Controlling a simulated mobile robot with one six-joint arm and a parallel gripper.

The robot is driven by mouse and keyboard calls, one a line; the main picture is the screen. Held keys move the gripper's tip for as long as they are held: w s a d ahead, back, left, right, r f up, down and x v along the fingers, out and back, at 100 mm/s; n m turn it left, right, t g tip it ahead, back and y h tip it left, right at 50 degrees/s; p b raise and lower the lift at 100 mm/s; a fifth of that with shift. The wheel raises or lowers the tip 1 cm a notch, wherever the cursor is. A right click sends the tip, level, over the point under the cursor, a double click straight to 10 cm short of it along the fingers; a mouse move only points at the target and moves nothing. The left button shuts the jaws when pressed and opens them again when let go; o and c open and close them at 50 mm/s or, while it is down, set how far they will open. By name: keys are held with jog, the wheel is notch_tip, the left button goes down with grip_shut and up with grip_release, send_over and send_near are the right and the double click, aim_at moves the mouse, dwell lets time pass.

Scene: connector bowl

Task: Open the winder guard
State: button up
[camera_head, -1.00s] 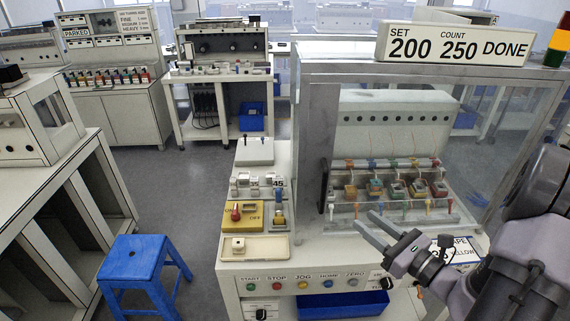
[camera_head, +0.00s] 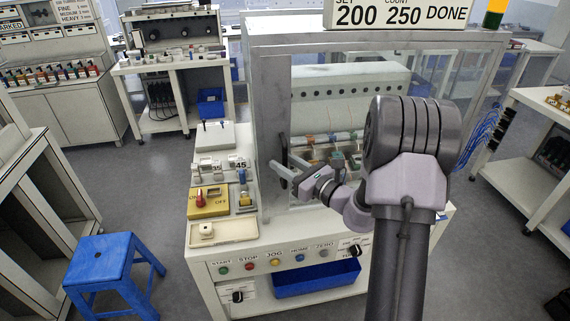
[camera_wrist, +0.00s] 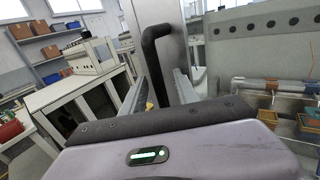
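The winder guard (camera_head: 272,120) is a grey-framed clear cover over the winding machine, and it appears closed. Its black handle (camera_head: 284,152) stands upright on the left part of the front frame. In the wrist view the bent handle (camera_wrist: 152,55) rises ahead, with its lower part between my two fingers. My gripper (camera_head: 278,174) is open at the handle, fingers pointing left and toward the frame. In the wrist view, my gripper (camera_wrist: 160,88) shows a gap around the handle; contact cannot be told. My arm hides the right part of the guard in the head view.
A sign reading SET 200, COUNT 250, DONE (camera_head: 400,14) sits on top. A yellow switch box (camera_head: 208,203) and a row of buttons (camera_head: 275,261) are left of and below the guard. A blue stool (camera_head: 108,262) stands on open floor at left.

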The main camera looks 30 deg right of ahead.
grip_shut()
dwell(1.3)
